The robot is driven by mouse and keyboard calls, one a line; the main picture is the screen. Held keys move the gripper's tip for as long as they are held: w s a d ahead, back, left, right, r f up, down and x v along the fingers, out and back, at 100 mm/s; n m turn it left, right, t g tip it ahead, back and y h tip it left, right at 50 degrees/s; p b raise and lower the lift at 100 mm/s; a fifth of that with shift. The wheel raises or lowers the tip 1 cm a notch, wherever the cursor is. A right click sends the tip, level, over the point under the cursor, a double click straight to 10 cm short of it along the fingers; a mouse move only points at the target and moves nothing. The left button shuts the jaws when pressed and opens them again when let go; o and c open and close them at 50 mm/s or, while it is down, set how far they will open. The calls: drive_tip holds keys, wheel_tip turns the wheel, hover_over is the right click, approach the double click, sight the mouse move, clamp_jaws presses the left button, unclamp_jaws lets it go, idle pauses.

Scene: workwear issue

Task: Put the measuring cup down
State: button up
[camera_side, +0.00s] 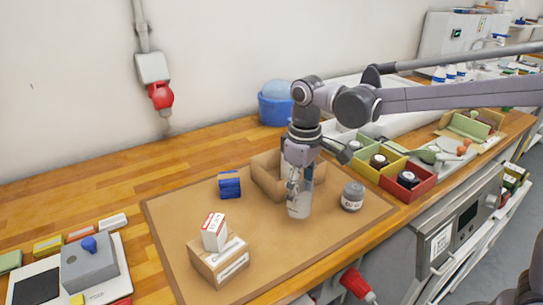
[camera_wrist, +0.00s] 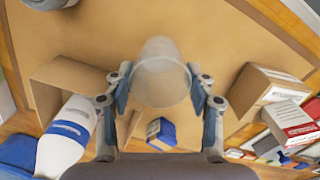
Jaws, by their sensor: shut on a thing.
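A translucent, pale measuring cup (camera_side: 299,207) is between my gripper's fingers in the side view. It also shows in the wrist view (camera_wrist: 161,75), where a blue-padded finger presses on each side of it. My gripper (camera_side: 294,188) points down over the brown mat (camera_side: 290,265), in front of the open cardboard box. In the wrist view my gripper (camera_wrist: 161,88) is shut on the cup. The cup's lower end is close to the mat; I cannot tell whether it touches. No markings on the cup can be read.
An open cardboard box (camera_side: 267,184) stands just behind the cup. A grey jar (camera_side: 352,196) is to its right, a blue item (camera_side: 229,185) to its left. A closed carton (camera_side: 218,262) bears a small white box (camera_side: 214,232). The mat's front middle is clear.

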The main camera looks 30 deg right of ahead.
sight(300, 202)
drive_tip(key=shift+f, duration=1.9)
drive_tip(key=o, duration=1.1)
drive_tip(key=shift+f, duration=0.1)
wheel_tip(300, 202, up, 12)
drive_tip(key=s+d+f+m+t, duration=0.2)
drive_tip(key=s+d+f+t, duration=0.1)
drive_tip(key=s+d, duration=0.3)
drive_tip(key=s+d+f+m+t, duration=0.2)
drive_tip(key=s+d+f+t, duration=0.1)
drive_tip(key=s+d, duration=0.3)
drive_tip(key=shift+s+f+t, duration=0.4)
drive_tip(key=shift+s+f, duration=0.3)
drive_tip(key=shift+f, duration=0.05)
drive_tip(key=shift+o, duration=0.5)
drive_tip(key=shift+s+f+m, duration=0.15)
drive_tip(key=shift+f+m, duration=0.1)
drive_tip(key=shift+m, duration=0.05)
